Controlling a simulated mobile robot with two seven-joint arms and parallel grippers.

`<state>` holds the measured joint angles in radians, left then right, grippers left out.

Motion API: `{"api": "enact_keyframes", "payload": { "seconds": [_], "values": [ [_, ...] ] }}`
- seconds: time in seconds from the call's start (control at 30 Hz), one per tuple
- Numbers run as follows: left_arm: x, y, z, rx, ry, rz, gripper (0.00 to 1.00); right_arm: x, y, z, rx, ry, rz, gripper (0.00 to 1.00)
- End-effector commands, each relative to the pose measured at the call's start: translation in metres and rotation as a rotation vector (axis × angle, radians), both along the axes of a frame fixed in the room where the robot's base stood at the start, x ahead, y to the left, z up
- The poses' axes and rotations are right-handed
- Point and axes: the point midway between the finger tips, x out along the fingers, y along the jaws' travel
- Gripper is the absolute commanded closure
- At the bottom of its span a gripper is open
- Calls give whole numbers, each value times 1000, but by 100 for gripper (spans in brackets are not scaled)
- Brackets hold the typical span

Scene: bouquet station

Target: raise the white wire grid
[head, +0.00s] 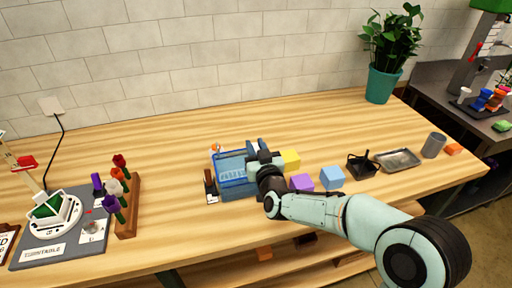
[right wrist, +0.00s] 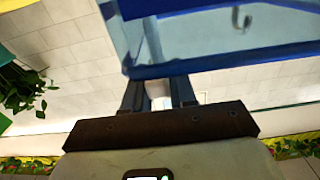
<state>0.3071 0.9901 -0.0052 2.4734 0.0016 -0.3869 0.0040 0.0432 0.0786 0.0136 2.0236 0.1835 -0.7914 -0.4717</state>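A translucent blue bin (head: 236,187) stands on the wooden table near the middle in the head view. Pale markings show inside it, but I cannot make out a white wire grid for certain. My right gripper (head: 262,160) is over the bin's right side, hiding part of it. The bin's blue wall and rim (right wrist: 220,62) fill the top of that view, close to the fingertips, which are partly hidden. I cannot tell whether they touch. My left gripper is out of view.
Yellow (head: 291,160), purple (head: 301,182) and light blue (head: 332,177) blocks lie close to the right arm. A black basket (head: 361,166) and metal tray (head: 397,159) are farther right. A flower rack (head: 127,205) stands left. The table behind the bin is clear.

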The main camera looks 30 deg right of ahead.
Motion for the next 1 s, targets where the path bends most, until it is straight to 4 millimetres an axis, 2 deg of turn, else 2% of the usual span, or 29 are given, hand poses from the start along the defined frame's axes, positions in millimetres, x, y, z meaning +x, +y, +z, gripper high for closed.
{"api": "enact_keyframes", "payload": {
  "seconds": [0.07,0.3,0.4,0.77,0.8,0.87,1.0],
  "values": [
    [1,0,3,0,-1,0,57,0,0,6,0,-2,0,100],
    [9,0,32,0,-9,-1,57,0,0,62,1,-8,-1,100],
    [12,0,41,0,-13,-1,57,0,0,78,-1,-8,-1,100],
    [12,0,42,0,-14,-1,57,0,0,84,-2,-12,-2,100],
    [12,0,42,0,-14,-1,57,0,0,85,-2,-13,-2,71],
    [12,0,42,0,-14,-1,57,0,0,85,-2,-14,-2,53],
    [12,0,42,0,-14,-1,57,0,0,82,-1,-8,-1,53]
  ]
}}
